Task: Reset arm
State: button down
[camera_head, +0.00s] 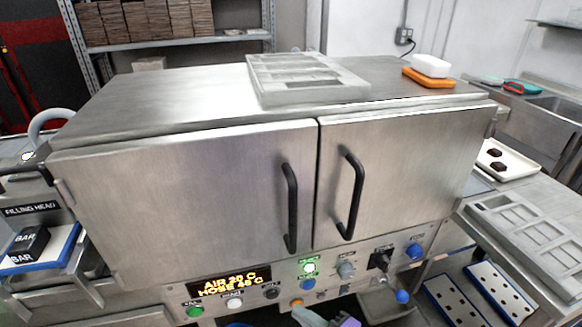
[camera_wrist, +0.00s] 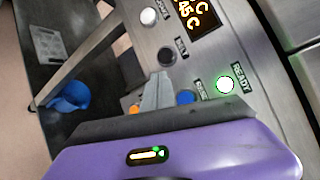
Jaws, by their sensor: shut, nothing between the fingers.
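My gripper (camera_wrist: 157,88) is shut and empty in the wrist view, its grey fingers in front of the control panel and its purple body below. The fingertips are close to the blue button (camera_wrist: 185,97) and an orange button (camera_wrist: 135,109); I cannot tell whether they touch the panel. In the head view only a small part of my gripper shows at the bottom edge, below the steel cabinet (camera_head: 200,170). The cabinet's two doors with black handles are shut. The READY light (camera_wrist: 225,84) glows green, and an amber display (camera_head: 230,284) is lit.
A grey mould (camera_head: 310,90) and a white block on an orange holder (camera_head: 428,78) lie on the cabinet top. Another mould (camera_head: 520,228) and a white tray (camera_head: 510,163) are at the right. A filling head station (camera_head: 32,209) stands at the left.

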jog(key=s+d+n+t+h, duration=0.45)
jog(key=s+d+h, duration=0.65)
jog(key=d, duration=0.4)
jog(key=s+d+r+n, duration=0.1)
jog(key=s+r+n, duration=0.3)
jog(key=s, duration=0.7)
jog(key=s+d+r+n, duration=0.1)
jog(key=s+r+n, duration=0.3)
jog(key=s+r, duration=0.4)
jog(key=s, duration=0.4)
jog(key=shift+d+r+h, duration=0.2)
jog(key=shift+h, duration=0.2)
jog(key=shift+a+g, duration=0.1)
jog(key=shift+g, duration=0.15)
